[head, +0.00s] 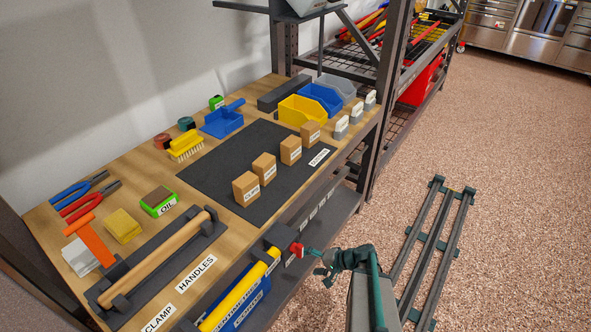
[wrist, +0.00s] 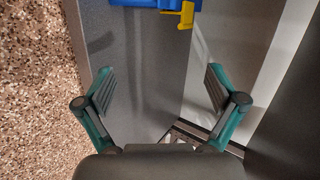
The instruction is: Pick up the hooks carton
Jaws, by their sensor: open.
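Several small brown cartons stand in a slanting row on the black mat (head: 222,163) in the head view. They are the nearest carton (head: 246,187), a second (head: 264,166), a third (head: 291,149) and the farthest (head: 310,131). Each has a white label too small to read surely, so I cannot tell which is the hooks carton. My gripper (head: 318,263) is in front of the bench edge, apart from the cartons. In the wrist view my gripper (wrist: 161,85) is open with nothing between its fingers. No carton shows there.
A long wooden handle (head: 158,255) lies at the near left. A lower shelf (head: 335,212) juts below the worktop. A rack post (head: 386,90) rises at right. Blue and yellow items (wrist: 168,5) top the wrist view.

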